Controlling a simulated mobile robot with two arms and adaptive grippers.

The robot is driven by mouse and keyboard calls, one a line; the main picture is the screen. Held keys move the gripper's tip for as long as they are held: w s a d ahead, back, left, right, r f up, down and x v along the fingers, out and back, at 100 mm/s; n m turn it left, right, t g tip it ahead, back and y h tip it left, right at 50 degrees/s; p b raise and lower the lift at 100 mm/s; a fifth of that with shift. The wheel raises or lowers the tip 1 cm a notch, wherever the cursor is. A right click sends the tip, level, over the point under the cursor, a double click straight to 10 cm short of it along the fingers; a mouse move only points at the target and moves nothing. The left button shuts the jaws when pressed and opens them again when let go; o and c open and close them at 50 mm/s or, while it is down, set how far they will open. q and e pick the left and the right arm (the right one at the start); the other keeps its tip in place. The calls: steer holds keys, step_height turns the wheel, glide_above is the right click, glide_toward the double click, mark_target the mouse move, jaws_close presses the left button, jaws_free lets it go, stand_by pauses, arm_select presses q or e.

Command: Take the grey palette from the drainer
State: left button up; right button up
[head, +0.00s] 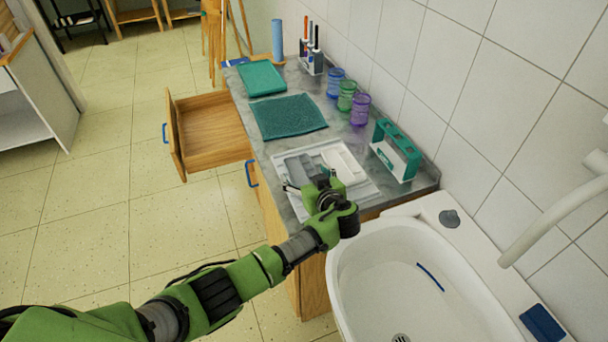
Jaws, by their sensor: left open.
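The white drainer (363,190) lies flat on the grey worktop near the sink. A grey palette (293,168) lies in its left part, and a paler, whitish palette (343,161) lies beside it on the right. My left gripper (297,188) is over the near edge of the drainer, close to the near end of the grey palette. It is open, and its fingers are partly hidden by my wrist. I cannot tell whether it touches the palette. The near part of the drainer is hidden behind my gripper. My right gripper is not in view.
A teal and white rack (397,150) stands right of the drainer by the wall. Blue, green and purple cups (347,95) stand behind it. A dark teal mat (289,116) lies beyond the drainer. An open drawer (212,130) juts out left. The sink (410,285) is at front right.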

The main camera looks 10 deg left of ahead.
arm_select(q)
steer(key=c, duration=1.2)
